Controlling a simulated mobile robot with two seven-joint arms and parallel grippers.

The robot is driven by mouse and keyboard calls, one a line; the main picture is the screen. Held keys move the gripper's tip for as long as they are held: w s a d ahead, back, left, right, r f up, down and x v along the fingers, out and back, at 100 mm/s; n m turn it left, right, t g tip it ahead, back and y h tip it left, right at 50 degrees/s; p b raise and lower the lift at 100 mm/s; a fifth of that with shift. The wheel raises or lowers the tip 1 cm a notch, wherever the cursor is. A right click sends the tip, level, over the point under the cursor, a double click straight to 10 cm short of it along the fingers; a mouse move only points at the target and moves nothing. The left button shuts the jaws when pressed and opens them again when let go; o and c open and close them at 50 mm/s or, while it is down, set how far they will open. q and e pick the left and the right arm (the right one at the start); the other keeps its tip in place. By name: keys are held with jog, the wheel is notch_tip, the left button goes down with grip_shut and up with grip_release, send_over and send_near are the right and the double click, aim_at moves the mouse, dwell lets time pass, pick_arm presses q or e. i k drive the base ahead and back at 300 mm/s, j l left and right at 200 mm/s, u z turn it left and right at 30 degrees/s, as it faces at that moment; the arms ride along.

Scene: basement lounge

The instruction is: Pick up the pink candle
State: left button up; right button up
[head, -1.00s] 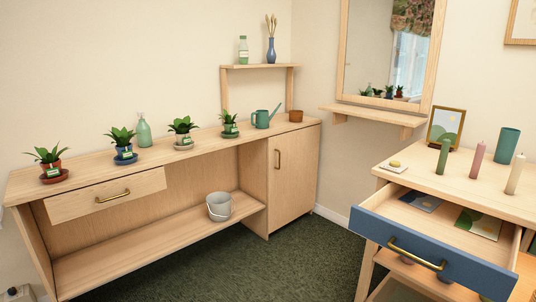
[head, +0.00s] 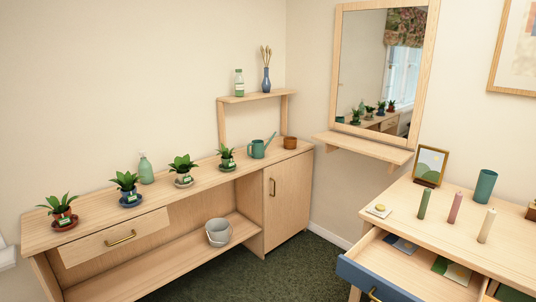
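The pink candle (head: 455,207) stands upright on the top of the light wood table (head: 505,255) at the right in the head view. A green candle (head: 424,203) stands to its left and a cream candle (head: 486,226) to its right. All three are apart from each other. Neither of my grippers shows in the view.
Below the table top, a blue-fronted drawer (head: 372,281) is open, with flat cards inside. A framed picture (head: 430,165) and a green cup (head: 485,186) stand behind the candles. A long sideboard (head: 195,196) with potted plants lines the left wall. Dark green carpet (head: 315,268) lies between.

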aim_at(458, 196)
jog(key=z, duration=1.3)
jog(key=i+j+u, duration=0.6)
jog(key=u, duration=0.15)
jog(key=i+j+u, duration=0.25)
jog(key=i+u, duration=0.15)
jog(key=i+j+u, duration=0.1)
jog(key=i+u, duration=0.3)
jog(key=i+z, duration=0.45)
jog(key=i+j+z, duration=0.25)
jog(key=i+z, duration=0.2)
jog(key=i, duration=0.15)
jog(key=i+z, duration=0.35)
jog(key=i+j+z, duration=0.15)
jog(key=z, duration=0.2)
jog(key=i+j+z, duration=0.35)
jog(key=k+l, duration=0.1)
